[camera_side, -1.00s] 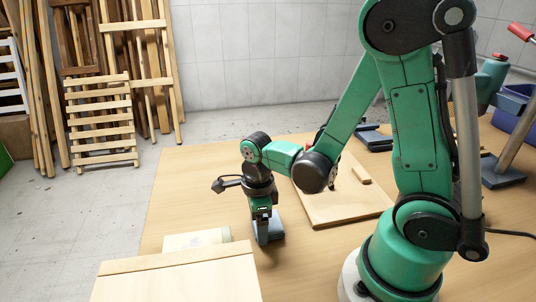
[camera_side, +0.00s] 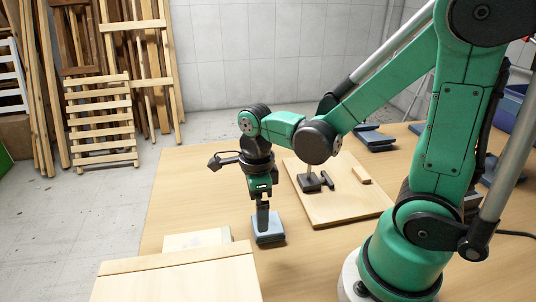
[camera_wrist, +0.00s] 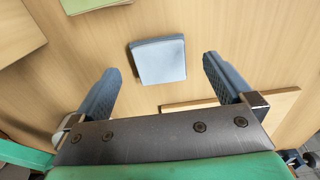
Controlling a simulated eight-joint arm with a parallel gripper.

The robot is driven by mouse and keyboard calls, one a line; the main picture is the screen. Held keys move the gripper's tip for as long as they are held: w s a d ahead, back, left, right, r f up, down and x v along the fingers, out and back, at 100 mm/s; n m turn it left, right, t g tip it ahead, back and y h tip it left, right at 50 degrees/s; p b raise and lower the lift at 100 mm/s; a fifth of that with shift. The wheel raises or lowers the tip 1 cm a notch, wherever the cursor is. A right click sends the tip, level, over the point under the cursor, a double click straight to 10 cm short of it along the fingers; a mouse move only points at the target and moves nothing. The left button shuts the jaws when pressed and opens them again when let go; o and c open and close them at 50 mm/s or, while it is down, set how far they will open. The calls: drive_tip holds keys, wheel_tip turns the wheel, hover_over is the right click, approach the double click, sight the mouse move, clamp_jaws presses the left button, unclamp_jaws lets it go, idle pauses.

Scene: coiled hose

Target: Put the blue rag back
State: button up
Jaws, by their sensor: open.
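The blue rag (camera_side: 269,229) is a flat, folded blue-grey square lying on the wooden table. It also shows in the wrist view (camera_wrist: 158,62), flat and in line with the gap between my fingers. My gripper (camera_side: 262,213) points down just above the rag in the side view. Its two fingers are spread in the wrist view (camera_wrist: 161,66), with nothing held between them. The side view does not show clearly how high the fingertips are above the rag.
A wooden box (camera_side: 180,278) stands at the front left with a pale green folded cloth (camera_side: 197,240) behind it. A wooden board (camera_side: 335,207) with small dark tools and a wood block (camera_side: 362,175) lies to the right. More folded blue-grey cloths (camera_side: 374,138) lie farther back.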

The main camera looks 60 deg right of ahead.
wheel_tip(320, 180, up, 9)
drive_tip(key=w+n+t, duration=0.1)
drive_tip(key=n+t, duration=0.6)
drive_tip(key=n, duration=2)
drive_tip(key=shift+a+f, duration=0.2)
drive_tip(key=shift+a, duration=0.2)
drive_tip(key=shift+w, duration=0.1)
